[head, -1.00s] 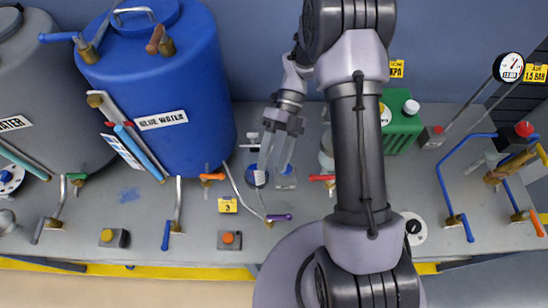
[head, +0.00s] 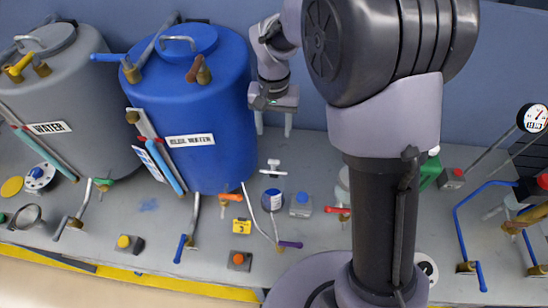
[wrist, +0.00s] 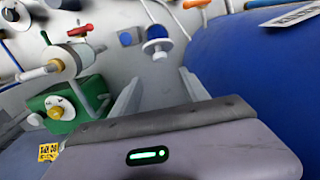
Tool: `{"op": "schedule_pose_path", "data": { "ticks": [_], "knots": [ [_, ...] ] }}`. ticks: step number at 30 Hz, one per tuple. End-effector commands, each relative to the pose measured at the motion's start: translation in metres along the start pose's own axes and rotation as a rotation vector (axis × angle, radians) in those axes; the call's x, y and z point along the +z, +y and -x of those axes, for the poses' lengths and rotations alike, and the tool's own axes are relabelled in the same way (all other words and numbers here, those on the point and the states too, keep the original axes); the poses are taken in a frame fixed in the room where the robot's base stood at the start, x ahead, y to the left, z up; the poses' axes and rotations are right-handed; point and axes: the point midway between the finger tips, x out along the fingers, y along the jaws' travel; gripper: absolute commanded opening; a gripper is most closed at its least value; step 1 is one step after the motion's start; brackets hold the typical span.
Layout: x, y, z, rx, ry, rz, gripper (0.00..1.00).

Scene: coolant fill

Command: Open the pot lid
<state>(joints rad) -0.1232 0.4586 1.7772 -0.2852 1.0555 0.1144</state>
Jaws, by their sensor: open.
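Two lidded vessels stand at the left of the head view. The blue tank (head: 205,155), labelled as blue water, has a round blue lid (head: 188,52) with a grey handle on top, and the lid is seated. The grey tank (head: 60,100), labelled as water, has a grey lid (head: 45,40) with a handle, also seated. I cannot tell which one is the pot. My gripper (head: 273,130) is open and empty, to the right of the blue tank's upper part. In the wrist view, my gripper's fingers (wrist: 160,92) are apart with nothing between them, and the blue tank (wrist: 255,65) is at right.
A blue jar-like part (head: 272,200), a blue button box (head: 300,203) and small levers stand on the bench. A green box (wrist: 65,105) and a whitish cylinder (wrist: 65,60) show in the wrist view. My arm hides the bench's middle. Pipes with blue handles (head: 462,225) stand right.

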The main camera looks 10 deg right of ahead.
Motion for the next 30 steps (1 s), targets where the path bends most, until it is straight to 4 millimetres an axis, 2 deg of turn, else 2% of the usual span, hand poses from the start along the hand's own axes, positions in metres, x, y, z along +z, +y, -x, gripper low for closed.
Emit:
{"op": "schedule_pose_path", "data": {
  "ticks": [1,3,15,21,30],
  "knots": [
    [0.001,0.001,-0.015,0.002,-0.005,-0.001,0.53],
    [0.001,0.0,-0.031,0.001,-0.005,-0.003,0.53],
    [0.002,0.001,-0.118,0.001,-0.006,-0.006,0.53],
    [0.001,0.0,-0.141,0.001,-0.004,-0.005,0.53],
    [0.001,0.0,-0.144,0.0,-0.004,-0.006,0.53]
  ]
}}
